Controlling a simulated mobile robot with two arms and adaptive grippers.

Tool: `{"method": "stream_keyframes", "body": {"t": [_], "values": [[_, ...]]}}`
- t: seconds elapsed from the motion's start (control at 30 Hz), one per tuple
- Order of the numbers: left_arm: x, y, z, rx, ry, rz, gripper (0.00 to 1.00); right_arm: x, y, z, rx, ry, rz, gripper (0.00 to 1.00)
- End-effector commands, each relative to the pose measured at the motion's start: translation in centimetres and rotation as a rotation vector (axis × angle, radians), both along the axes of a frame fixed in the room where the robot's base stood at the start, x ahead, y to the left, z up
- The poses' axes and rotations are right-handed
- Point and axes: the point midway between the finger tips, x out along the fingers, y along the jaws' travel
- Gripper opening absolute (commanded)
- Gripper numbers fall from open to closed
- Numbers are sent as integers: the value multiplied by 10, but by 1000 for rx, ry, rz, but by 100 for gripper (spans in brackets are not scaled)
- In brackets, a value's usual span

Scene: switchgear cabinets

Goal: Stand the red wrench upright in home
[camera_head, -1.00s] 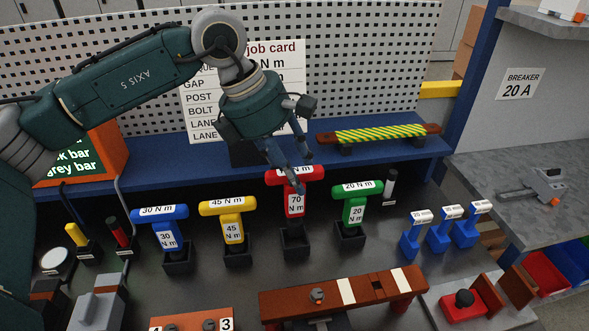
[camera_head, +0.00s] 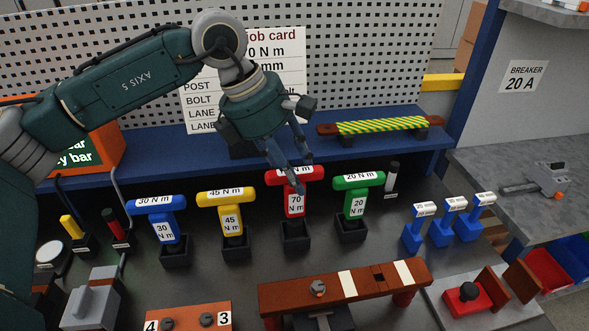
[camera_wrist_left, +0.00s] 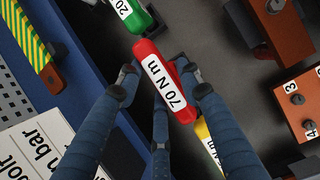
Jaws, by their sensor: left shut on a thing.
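The red wrench (camera_head: 294,206), labelled 70 N m, is upright in line with a black holder (camera_head: 295,240) on the dark bench. Its lower end is at the holder's mouth; I cannot tell whether it is fully seated. My left gripper (camera_head: 299,184) is shut on the red wrench's T-shaped head from above. My right gripper is not in view.
Yellow (camera_head: 231,215) and blue (camera_head: 162,222) wrenches stand in holders to the left, a green one (camera_head: 356,197) close to the right. A blue ledge (camera_head: 400,156) with a striped bar (camera_head: 385,125) runs behind. A brown block (camera_head: 345,289) lies in front.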

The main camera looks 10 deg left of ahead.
Motion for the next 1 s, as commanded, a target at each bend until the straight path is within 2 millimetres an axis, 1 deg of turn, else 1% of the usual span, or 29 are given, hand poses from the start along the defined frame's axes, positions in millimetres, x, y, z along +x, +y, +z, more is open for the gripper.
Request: {"method": "stream_keyframes", "body": {"t": [1.0], "values": [[0,-1,-25,-2,-2,-1,0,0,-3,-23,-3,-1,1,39]]}}
